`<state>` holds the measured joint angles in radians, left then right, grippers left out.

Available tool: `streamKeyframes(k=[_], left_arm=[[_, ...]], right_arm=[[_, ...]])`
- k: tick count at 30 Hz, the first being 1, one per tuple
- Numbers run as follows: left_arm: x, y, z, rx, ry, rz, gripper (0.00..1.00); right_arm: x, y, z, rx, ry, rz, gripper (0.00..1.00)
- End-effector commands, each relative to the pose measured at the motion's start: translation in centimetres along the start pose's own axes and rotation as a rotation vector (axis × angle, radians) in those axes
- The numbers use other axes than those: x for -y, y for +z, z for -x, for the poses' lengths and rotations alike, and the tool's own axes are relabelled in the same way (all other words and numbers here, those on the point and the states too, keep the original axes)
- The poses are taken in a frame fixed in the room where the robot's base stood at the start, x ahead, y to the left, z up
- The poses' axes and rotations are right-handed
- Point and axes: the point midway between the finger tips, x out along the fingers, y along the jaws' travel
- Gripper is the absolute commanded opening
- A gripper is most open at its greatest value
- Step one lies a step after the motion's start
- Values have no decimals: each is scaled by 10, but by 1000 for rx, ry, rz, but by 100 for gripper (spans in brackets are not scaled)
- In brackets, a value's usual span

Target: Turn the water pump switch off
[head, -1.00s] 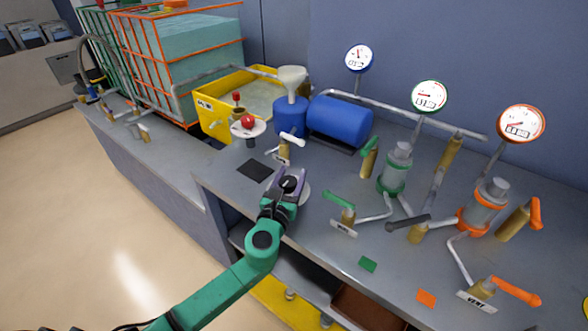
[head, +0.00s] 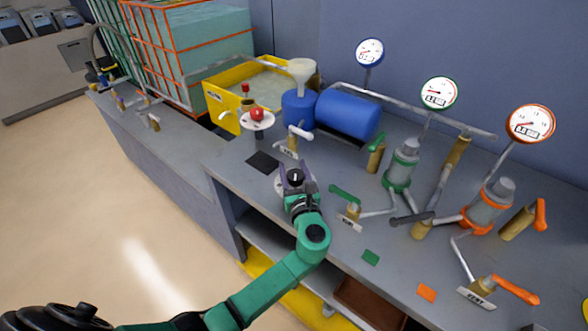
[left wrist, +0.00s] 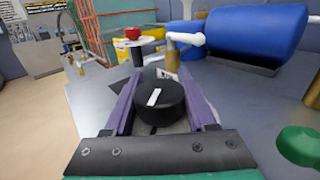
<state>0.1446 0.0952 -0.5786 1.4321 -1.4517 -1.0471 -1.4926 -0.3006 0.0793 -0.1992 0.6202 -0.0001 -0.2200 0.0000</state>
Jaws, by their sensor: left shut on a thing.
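The switch is a round black knob (head: 296,177) with a white pointer line, on the grey bench top near its front edge. In the left wrist view the knob (left wrist: 160,102) sits between the two purple fingers, its white line tilted slightly to the right. My left gripper (head: 295,174) is shut on the knob, with one finger on each side. The fingers and wrist hide most of the light base under the knob. My right gripper is not in view.
Behind the knob are a dark square patch (head: 262,162), a red knob on a white disc (head: 257,115) and a white-handled valve (head: 300,132). A green-handled valve (head: 345,195) stands close to the right. A blue tank (head: 348,114) lies further back.

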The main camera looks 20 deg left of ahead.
Motion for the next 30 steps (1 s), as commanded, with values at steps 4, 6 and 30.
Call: streamKeyframes(k=[4,6,30], left_arm=[[0,0,0,-1,0,0,1],[0,0,0,-1,0,0,1],[0,-4,74,-6,-3,1,86]], right_arm=[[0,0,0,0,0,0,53],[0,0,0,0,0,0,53],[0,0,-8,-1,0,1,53]])
